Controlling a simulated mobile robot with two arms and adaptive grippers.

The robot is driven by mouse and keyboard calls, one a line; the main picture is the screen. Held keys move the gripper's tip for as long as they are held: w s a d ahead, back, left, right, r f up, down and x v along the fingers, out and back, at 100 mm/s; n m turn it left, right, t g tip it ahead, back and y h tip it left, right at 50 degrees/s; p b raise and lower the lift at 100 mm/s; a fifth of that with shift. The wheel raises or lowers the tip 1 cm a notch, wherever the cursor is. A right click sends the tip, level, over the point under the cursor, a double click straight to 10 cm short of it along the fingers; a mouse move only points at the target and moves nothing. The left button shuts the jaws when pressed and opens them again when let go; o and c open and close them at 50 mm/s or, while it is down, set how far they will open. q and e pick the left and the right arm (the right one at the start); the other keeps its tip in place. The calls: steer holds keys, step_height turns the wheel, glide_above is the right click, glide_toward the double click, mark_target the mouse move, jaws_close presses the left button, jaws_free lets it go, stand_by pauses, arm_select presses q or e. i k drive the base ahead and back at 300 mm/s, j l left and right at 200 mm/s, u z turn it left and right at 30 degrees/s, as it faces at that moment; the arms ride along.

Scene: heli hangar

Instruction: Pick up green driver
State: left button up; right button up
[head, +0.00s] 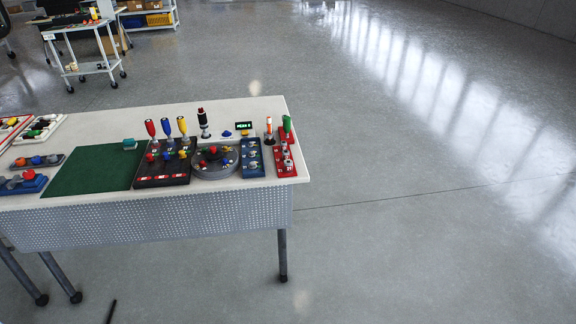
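The green driver (287,125) stands upright at the far right end of the white-topped table (252,108), at the back of a red tray (291,171). Only its green handle shows clearly; its lower part is hard to make out. An orange-handled driver (269,126) stands close to its left. Neither of my grippers is in the head view.
Red (150,129), blue (166,127) and yellow (182,126) drivers stand over a black tray (162,181). A round grey turntable (215,172) and a blue tray (251,171) sit beside it. The floor (420,200) right of the table is clear.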

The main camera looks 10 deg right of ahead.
mark_target(287, 120)
steer(key=i+z, duration=0.2)
steer(key=i, duration=0.75)
